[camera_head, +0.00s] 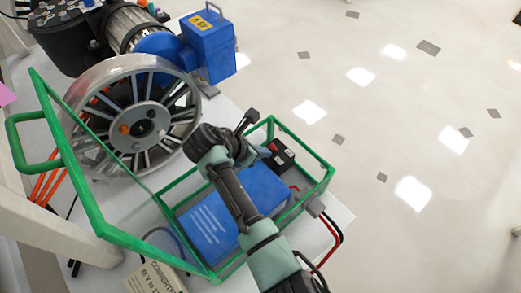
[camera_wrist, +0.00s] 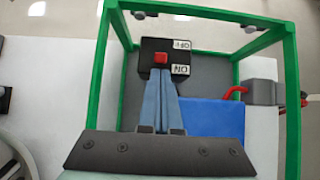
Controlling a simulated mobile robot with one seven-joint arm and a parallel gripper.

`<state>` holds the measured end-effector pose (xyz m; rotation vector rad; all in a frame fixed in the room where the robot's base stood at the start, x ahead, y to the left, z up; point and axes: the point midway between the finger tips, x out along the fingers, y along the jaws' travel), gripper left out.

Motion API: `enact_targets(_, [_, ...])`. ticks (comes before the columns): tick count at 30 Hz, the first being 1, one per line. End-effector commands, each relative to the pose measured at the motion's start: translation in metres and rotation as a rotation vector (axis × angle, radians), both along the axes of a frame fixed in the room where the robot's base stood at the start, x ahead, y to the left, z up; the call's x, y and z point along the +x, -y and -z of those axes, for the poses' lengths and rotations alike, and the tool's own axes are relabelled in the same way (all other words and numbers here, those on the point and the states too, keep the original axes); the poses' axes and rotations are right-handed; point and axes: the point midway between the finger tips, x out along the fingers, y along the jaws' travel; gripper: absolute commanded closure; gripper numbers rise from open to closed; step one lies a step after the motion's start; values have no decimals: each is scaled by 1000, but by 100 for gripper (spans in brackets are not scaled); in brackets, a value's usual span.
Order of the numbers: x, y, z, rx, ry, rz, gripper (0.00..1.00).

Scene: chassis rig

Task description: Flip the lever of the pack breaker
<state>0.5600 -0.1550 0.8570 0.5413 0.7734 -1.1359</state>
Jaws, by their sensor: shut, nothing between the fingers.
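The pack breaker (camera_wrist: 149,48) is a small black box with a red lever (camera_wrist: 160,58) and white OFF and ON labels. In the wrist view it sits near the far end of the green frame, with OFF at the top and ON lower down. In the head view the breaker (camera_head: 281,155) shows at the right part of the frame. My gripper (camera_wrist: 161,70) is shut and empty, its fingertips just below the red lever in the wrist view; I cannot tell if they touch it.
The green frame (camera_head: 318,191) surrounds the breaker and a blue battery pack (camera_head: 205,228); its green lid (camera_head: 84,208) is swung open to the left. A spoked wheel (camera_head: 130,115) and a blue motor unit (camera_head: 207,45) stand behind. Red cables run at the right.

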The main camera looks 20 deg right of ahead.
Motion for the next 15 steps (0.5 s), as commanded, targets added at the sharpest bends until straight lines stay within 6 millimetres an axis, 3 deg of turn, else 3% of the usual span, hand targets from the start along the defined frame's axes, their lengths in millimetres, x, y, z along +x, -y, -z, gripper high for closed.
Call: enact_targets(15, [1, 2, -5, 55, -20, 0, 100])
